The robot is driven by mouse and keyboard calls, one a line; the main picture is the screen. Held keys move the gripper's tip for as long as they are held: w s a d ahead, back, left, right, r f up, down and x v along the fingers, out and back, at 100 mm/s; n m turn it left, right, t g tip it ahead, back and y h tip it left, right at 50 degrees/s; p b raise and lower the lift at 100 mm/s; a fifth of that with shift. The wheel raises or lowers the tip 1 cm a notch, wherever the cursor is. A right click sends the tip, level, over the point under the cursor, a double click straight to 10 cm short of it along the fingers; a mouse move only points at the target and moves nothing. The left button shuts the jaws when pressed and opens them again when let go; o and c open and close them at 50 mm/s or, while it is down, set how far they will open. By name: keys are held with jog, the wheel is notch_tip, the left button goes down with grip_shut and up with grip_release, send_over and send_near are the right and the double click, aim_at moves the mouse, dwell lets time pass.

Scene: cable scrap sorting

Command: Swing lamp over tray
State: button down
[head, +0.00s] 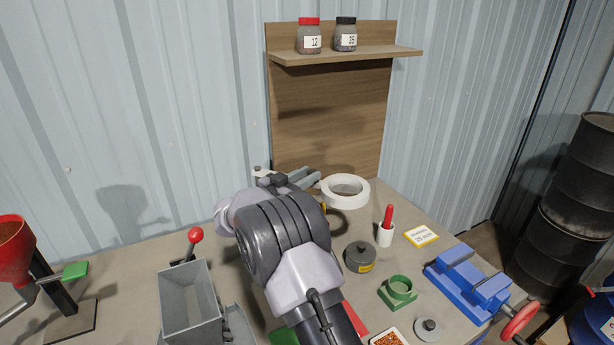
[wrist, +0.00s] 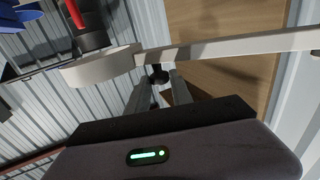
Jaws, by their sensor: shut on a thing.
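The lamp's white ring head (head: 345,178) hangs above the back of the bench, in front of the wooden board. In the wrist view, the ring (wrist: 100,72) is at upper left, with a pale flat arm (wrist: 240,47) running from it to the right. In the wrist view, my gripper (wrist: 162,82) is shut on a small dark knob (wrist: 158,75) below the lamp's arm. A small white-rimmed tray (head: 388,331) of orange bits is at the bottom edge, partly cut off, away from the ring.
A grey hopper (head: 188,298) stands at left. A shelf (head: 345,54) holds two jars.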

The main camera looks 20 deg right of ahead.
jog(key=c, duration=1.2)
grip_release()
jog(key=shift+o, duration=0.2)
jog(key=shift+r, duration=0.1)
jog(key=s+a+r+p, duration=0.1)
jog(key=s+r+p, duration=0.1)
jog(key=s, duration=0.6)
jog(key=s+a+r+p, duration=0.1)
jog(key=s+r, duration=0.1)
jog(key=s, duration=0.6)
jog(key=shift+a+r+p, duration=0.25)
jog(key=shift+r+p, duration=0.15)
